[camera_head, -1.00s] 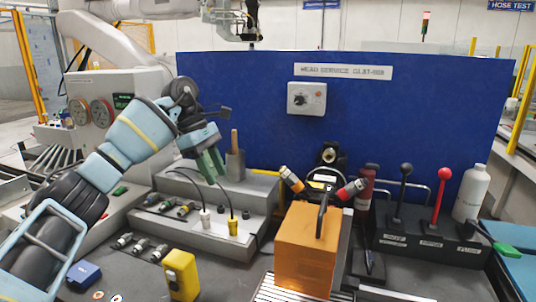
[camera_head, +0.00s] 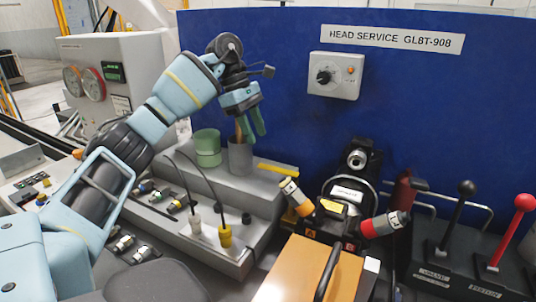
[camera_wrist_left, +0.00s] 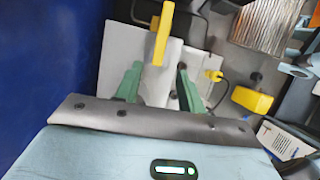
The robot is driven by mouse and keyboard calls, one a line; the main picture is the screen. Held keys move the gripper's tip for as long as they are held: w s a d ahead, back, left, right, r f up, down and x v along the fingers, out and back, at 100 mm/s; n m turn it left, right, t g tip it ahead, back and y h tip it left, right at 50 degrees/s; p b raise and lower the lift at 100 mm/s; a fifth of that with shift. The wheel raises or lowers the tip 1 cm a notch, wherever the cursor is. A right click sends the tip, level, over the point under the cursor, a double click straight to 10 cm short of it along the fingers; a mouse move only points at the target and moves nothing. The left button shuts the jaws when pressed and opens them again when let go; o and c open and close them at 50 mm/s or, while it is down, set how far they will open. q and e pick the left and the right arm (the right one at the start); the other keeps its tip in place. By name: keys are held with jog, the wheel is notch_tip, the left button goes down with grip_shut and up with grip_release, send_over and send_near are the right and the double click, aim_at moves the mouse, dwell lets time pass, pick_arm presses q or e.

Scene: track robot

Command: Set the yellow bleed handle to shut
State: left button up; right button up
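A yellow bar-shaped handle (camera_head: 278,170) shows on the upper level of the grey stepped block, right of the grey pot. I take it for the bleed handle; its pivot and exact setting cannot be made out. In the left wrist view the yellow handle (camera_wrist_left: 162,35) appears beyond the fingertips, nearly in line with the gap between them. My left gripper (camera_head: 251,123) has two green fingers, apart and empty, up and left of the handle in the head view. The open fingers (camera_wrist_left: 158,82) also show in the left wrist view. My right gripper is not in view.
A grey pot (camera_head: 240,157) with a wooden-handled tool and a green cup (camera_head: 207,148) stand left of the handle. Black cables loop over the block's front. A dark fitting (camera_head: 345,205) with orange and red grips stands to the right, before a blue panel (camera_head: 430,110).

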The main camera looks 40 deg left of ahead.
aim_at(269, 166)
pick_arm(q)
jog(key=shift+x, duration=3.85)
jog(key=shift+a, duration=0.1)
jog(key=shift+c, duration=0.5)
grip_shut()
